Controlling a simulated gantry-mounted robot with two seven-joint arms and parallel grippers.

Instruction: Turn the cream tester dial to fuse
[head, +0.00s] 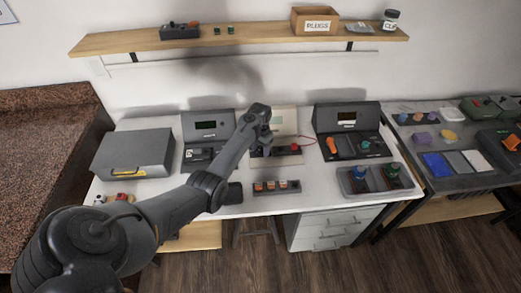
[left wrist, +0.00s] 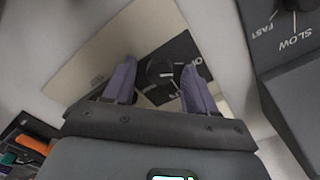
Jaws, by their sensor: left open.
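The cream tester (head: 285,122) stands on the white bench in the head view, partly hidden behind my left arm. In the left wrist view its cream body (left wrist: 80,68) carries a dark panel (left wrist: 185,52) with partly covered white lettering. A dark round dial (left wrist: 160,68) sits on this panel. My left gripper (left wrist: 159,78) is open, its two fingers on either side of the dial as seen from the wrist. I cannot tell whether they touch it. In the head view my left gripper (head: 264,147) is over the tester's front. My right gripper is not in view.
A dark device (head: 208,128) stands left of the tester, and another (head: 347,120) stands to the right. A small rack (head: 276,187) and a grey tray (head: 352,188) lie in front. A grey case (head: 133,152) is at left.

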